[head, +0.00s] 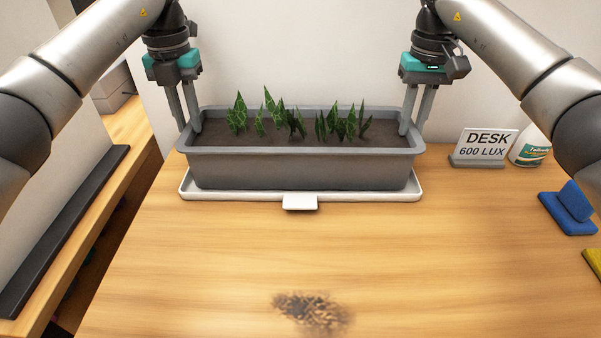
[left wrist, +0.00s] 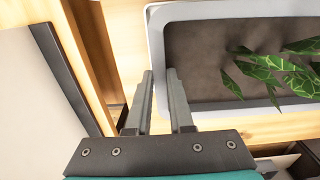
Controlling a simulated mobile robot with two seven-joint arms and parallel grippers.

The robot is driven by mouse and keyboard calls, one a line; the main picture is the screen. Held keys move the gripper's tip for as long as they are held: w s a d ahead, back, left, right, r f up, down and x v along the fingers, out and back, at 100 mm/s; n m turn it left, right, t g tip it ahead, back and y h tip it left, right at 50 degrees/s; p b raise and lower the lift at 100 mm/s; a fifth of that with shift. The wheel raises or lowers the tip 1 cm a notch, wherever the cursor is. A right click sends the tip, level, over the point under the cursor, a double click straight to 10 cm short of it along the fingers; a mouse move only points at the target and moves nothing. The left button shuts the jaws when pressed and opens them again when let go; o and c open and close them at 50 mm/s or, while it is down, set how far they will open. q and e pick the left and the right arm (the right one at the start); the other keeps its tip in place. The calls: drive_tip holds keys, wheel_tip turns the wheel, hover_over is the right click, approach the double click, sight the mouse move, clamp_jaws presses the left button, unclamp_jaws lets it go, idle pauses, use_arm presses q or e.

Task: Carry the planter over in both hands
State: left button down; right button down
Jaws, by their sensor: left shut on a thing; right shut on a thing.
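The grey planter (head: 300,170) is a long trough of dark soil with several green leafy plants (head: 270,105). It is level over the white tray (head: 400,196), at the back of the wooden desk; I cannot tell whether it touches the tray. My left gripper (head: 188,128) is shut on the planter's left end wall. In the left wrist view its fingers (left wrist: 160,95) straddle the planter's rim (left wrist: 156,45). My right gripper (head: 411,130) is shut on the right end wall. The planter's far bottom edge is hidden.
A blue object (head: 568,210) and a yellow one (head: 593,260) lie at the right edge. A dark patch (head: 312,311) marks the front. The desk's middle is clear.

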use_arm(q)
drive_tip(key=shift+d+f, duration=0.1)
drive_tip(key=shift+d, duration=0.5)
use_arm(e)
drive_tip(key=shift+a+f, duration=0.1)
drive_tip(key=shift+a, duration=0.5)
use_arm(q)
drive_tip(key=c, duration=1.3)
unclamp_jaws()
drive_tip(key=shift+f, duration=0.15)
use_arm(e)
drive_tip(key=c, duration=1.3)
unclamp_jaws()
drive_tip(key=shift+f, duration=0.2)
use_arm(q)
drive_tip(key=o, duration=0.5)
drive_tip(key=shift+a, duration=0.1)
use_arm(e)
drive_tip(key=o, duration=0.5)
drive_tip(key=shift+d+r, duration=0.1)
use_arm(q)
drive_tip(key=shift+a, duration=0.1)
use_arm(e)
drive_tip(key=shift+d, duration=0.1)
drive_tip(key=shift+d, duration=0.15)
use_arm(q)
wheel_tip(320, 180, up, 12)
use_arm(e)
wheel_tip(320, 180, up, 12)
